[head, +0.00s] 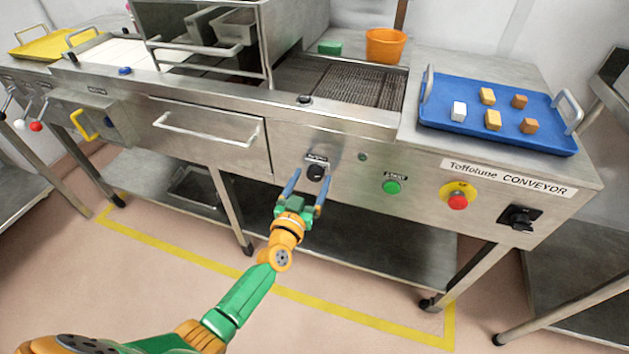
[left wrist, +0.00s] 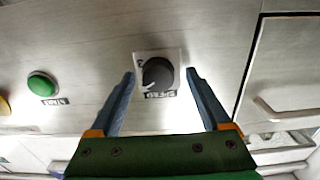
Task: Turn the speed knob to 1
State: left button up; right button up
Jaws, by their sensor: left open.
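The speed knob (head: 316,172) is a round black dial on the steel front panel of the conveyor, under a small label. In the left wrist view the knob (left wrist: 158,73) sits on a white plate with a pale pointer mark at its lower left; the numbers are too small to read surely. My left gripper (head: 308,190) is open in front of the knob. Its two blue fingers (left wrist: 165,85) stand on either side of the knob, with a gap on each side. My right gripper is not in view.
Right of the knob are a green button (head: 391,187), a red stop button (head: 458,201) on yellow and a black rotary switch (head: 519,217). A drawer handle (head: 205,134) projects at left. A blue tray (head: 487,138) holds several small blocks on top.

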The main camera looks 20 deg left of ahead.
pick_arm(q)
jog(key=shift+w+d, duration=0.15)
jog(key=shift+w, duration=0.35)
jog(key=shift+s, duration=0.15)
jog(key=shift+c, duration=1.1)
grip_shut()
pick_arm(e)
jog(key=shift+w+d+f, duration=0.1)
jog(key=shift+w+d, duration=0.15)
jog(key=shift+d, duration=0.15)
pick_arm(q)
jog(key=shift+n, duration=0.3)
jog(key=n, duration=0.5)
jog(key=shift+n+b, duration=0.3)
jog(key=shift+b, duration=0.05)
jog(key=n, duration=0.5)
jog(key=shift+n+b, duration=0.3)
jog(key=shift+b, duration=0.05)
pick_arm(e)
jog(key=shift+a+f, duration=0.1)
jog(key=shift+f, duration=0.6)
pick_arm(q)
jog(key=shift+r, duration=0.1)
